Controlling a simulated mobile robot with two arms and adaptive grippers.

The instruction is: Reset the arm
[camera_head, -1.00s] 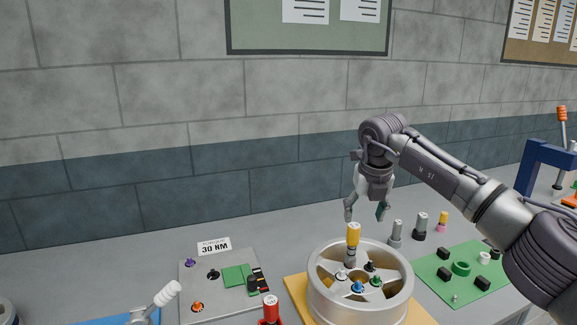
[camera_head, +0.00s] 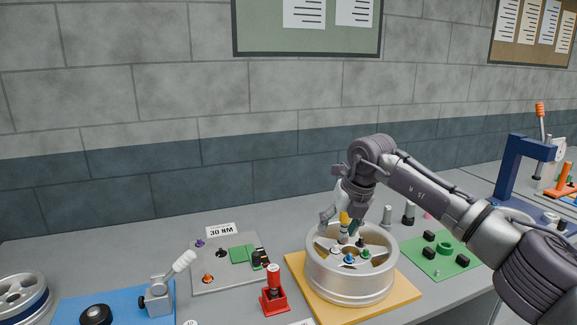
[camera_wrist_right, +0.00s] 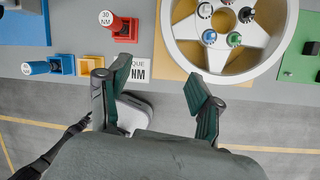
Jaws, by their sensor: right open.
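My right gripper (camera_head: 341,224) is over the silver spoked wheel (camera_head: 350,284) in the head view. Its fingers are apart. The yellow-topped tool (camera_head: 345,217) shows just beside or behind the fingers, standing on the wheel; the gripper partly hides it. In the right wrist view my right gripper (camera_wrist_right: 150,92) is open, with nothing seen gripped between its dark green pads. The wheel (camera_wrist_right: 268,66) lies beyond the fingertips there, with coloured nuts around its hub. My left gripper is not in view.
The wheel rests on a yellow board (camera_head: 408,296). A red 30 NM tool stand (camera_head: 274,300) is left of it. A grey plate (camera_head: 215,288) with small parts lies behind left. A green board (camera_head: 468,262) and a blue press (camera_head: 512,170) are at the right.

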